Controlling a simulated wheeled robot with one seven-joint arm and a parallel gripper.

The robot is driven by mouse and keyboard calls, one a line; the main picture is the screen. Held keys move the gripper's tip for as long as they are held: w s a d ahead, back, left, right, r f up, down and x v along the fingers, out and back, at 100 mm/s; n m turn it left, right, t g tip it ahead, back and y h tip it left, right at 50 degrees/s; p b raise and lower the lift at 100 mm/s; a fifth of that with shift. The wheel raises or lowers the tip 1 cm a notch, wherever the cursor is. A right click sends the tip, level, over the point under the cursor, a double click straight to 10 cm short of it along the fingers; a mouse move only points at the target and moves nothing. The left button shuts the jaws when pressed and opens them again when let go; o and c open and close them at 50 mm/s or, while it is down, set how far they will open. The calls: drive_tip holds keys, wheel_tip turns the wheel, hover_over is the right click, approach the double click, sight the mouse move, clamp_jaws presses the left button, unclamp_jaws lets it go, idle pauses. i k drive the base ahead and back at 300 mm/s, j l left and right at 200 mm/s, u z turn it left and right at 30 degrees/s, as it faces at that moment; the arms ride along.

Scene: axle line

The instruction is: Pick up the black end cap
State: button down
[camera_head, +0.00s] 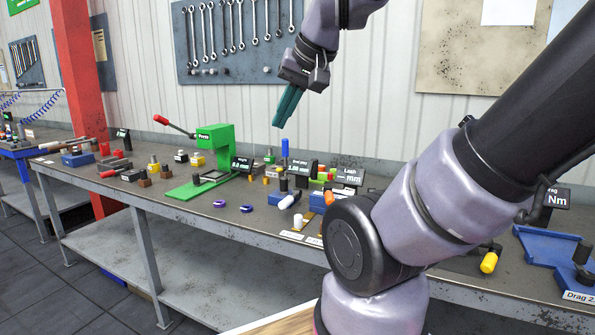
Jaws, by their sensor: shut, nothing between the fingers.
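My gripper (280,122) hangs in the air above the back of the workbench, with its teal fingers pointing down and closed together. Nothing shows between them. I cannot pick out the black end cap with certainty. A small dark upright cylinder (283,184) stands among the parts right of the green press, below my gripper and well apart from it. Another dark cylinder (582,251) stands at the blue fixture on the far right. Both are too small to identify. My arm hides part of the bench's middle right.
The green press (216,137) with its red-handled lever stands on the grey bench (160,208). Small displays and blocks crowd the right of the press. A blue fixture (548,245) sits far right. Wrenches (240,25) hang behind.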

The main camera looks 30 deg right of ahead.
sight(284, 180)
drive_tip(key=i+j+z, duration=0.3)
drive_tip(key=i+j, duration=0.15)
drive_tip(key=i, duration=0.15)
drive_tip(key=i+j+z, duration=0.3)
drive_tip(key=i+j, duration=0.25)
